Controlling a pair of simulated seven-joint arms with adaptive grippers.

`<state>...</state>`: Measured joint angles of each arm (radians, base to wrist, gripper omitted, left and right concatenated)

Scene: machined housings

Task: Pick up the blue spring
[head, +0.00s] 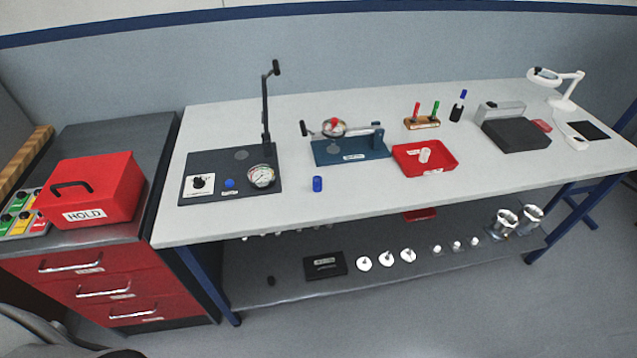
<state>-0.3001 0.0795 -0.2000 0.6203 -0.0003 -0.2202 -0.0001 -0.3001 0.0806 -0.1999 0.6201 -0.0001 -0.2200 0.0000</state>
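A small blue upright cylinder (317,184), which looks like the blue spring, stands on the light grey workbench (390,205) near its front edge. It is too small to make out coils. It stands apart from the dark press base (245,190) on its left and the red tray (440,167) on its right. Neither of my grippers shows in the head view.
The press has a tall lever (265,105) and a dial gauge (262,176). A blue fixture (350,150) stands behind the cylinder. A red HOLD box (95,190) sits on the left cabinet. Bench around the cylinder is clear; a lower shelf (300,285) holds several parts.

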